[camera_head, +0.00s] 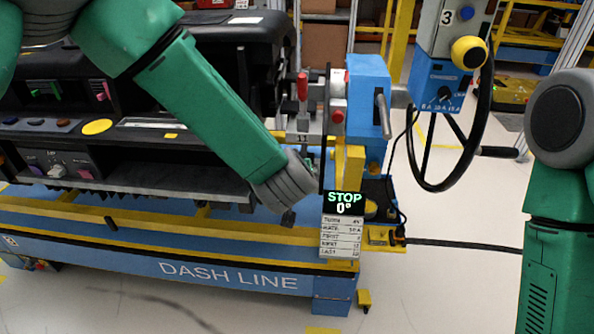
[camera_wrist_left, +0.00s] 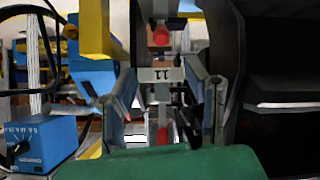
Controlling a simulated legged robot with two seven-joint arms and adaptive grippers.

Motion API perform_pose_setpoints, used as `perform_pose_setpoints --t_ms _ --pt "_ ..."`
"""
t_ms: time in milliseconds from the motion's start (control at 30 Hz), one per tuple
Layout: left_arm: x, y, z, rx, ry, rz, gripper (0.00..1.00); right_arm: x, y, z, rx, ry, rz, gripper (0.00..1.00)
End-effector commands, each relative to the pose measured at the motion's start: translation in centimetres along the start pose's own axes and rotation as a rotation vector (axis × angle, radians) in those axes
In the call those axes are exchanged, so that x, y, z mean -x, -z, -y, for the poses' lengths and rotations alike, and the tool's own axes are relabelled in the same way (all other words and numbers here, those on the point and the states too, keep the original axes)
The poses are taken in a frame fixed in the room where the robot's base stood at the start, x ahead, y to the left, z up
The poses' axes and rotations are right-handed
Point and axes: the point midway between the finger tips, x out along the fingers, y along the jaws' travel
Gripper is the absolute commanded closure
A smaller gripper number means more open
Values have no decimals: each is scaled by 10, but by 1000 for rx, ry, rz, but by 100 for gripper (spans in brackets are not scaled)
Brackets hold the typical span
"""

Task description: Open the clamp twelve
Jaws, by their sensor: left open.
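A clamp with an upright red handle (camera_head: 302,87) stands at the dashboard's right end. The plate below it reads 11 (camera_head: 303,138). In the left wrist view, which looks upside down, this 11 plate (camera_wrist_left: 162,74) lies between my finger tips, with a red grip (camera_wrist_left: 162,135) below and another red tip (camera_wrist_left: 161,36) above. I cannot read a 12 on any clamp. My left gripper (camera_wrist_left: 164,105) is open, fingers on either side of the clamp hardware; contact cannot be told. In the head view my left forearm and wrist hide the lower clamp area. My right gripper is out of view.
A black dashboard (camera_head: 110,165) lies on a blue and yellow frame (camera_head: 200,265). Beside the clamp stand a blue block (camera_head: 368,95), a black handwheel (camera_head: 480,120) and a blue knob box (camera_head: 440,85). Floor to the lower right is clear.

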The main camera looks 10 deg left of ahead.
Motion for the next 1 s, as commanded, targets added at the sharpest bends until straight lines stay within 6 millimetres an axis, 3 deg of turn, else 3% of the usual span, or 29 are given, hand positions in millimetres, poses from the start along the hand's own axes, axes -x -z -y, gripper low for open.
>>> perform_pose_setpoints --t_ms 133,167,267,367,467,700,1000 --pt "0 0 0 0 0 0 58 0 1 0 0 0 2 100" --pt "0 0 0 0 0 0 65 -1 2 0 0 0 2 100" --pt "-3 -3 1 23 -2 -5 100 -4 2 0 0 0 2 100" --pt "-12 -14 5 122 -14 -28 100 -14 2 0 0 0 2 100" --pt "-26 -29 11 317 -47 -72 100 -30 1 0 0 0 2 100" --pt "-54 -68 22 963 -243 -173 100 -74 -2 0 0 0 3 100" --pt "-66 -112 37 1832 -644 -110 100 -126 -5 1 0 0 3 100"
